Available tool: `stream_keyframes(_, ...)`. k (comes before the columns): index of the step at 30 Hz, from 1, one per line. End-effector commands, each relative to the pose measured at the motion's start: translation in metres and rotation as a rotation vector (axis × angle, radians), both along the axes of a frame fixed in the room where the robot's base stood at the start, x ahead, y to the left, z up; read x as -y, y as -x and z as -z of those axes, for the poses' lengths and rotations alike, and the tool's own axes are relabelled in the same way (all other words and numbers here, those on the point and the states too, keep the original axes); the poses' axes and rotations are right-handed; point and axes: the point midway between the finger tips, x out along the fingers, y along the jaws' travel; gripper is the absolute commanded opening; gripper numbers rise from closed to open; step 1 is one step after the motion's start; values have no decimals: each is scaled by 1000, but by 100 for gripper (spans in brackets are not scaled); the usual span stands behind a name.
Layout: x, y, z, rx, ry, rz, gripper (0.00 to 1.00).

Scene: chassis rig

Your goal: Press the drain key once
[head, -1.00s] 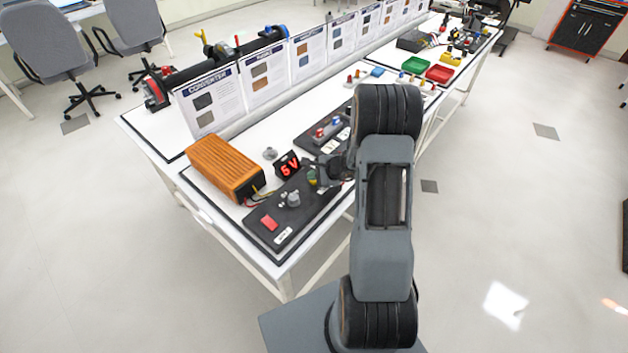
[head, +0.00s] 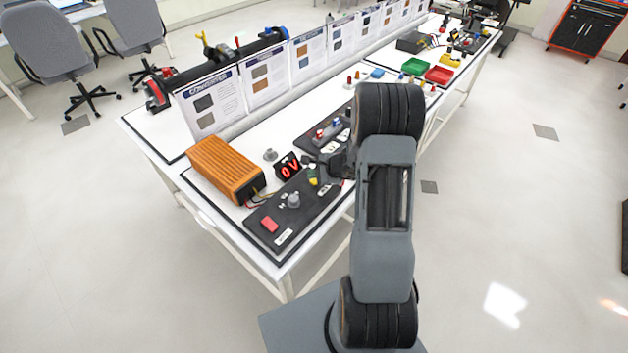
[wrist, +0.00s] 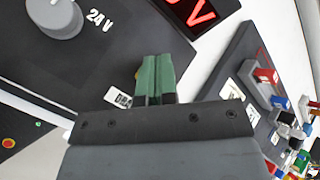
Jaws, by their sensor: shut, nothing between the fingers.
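The drain key is a small yellow key (head: 313,182) on the black panel (head: 265,207), beside a white label that is partly readable as "DRA" in the wrist view (wrist: 120,98). My gripper (head: 312,173) has green fingertips, closed together and empty, just over the key. In the wrist view the fingers (wrist: 155,76) hide most of the key, with only a yellow sliver (wrist: 138,73) showing at their left. A small gap seems to lie between fingertips and key. The display (head: 289,166) behind the panel reads 0V in red.
A red switch (head: 269,224) and a grey knob (head: 293,200) sit on the same panel, left of the key. An orange finned box (head: 225,168) stands behind. A second dark panel (head: 322,138) with coloured parts lies to the right. Upright info cards line the table's middle.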

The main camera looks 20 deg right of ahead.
Motion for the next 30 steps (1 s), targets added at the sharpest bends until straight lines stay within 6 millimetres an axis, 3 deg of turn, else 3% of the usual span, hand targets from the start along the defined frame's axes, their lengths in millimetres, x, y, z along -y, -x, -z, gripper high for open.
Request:
stream_keyframes(11,0,0,-4,0,0,0,0)
stream_keyframes(24,0,0,-43,0,1,-1,0)
stream_keyframes(30,0,0,-50,0,0,0,0)
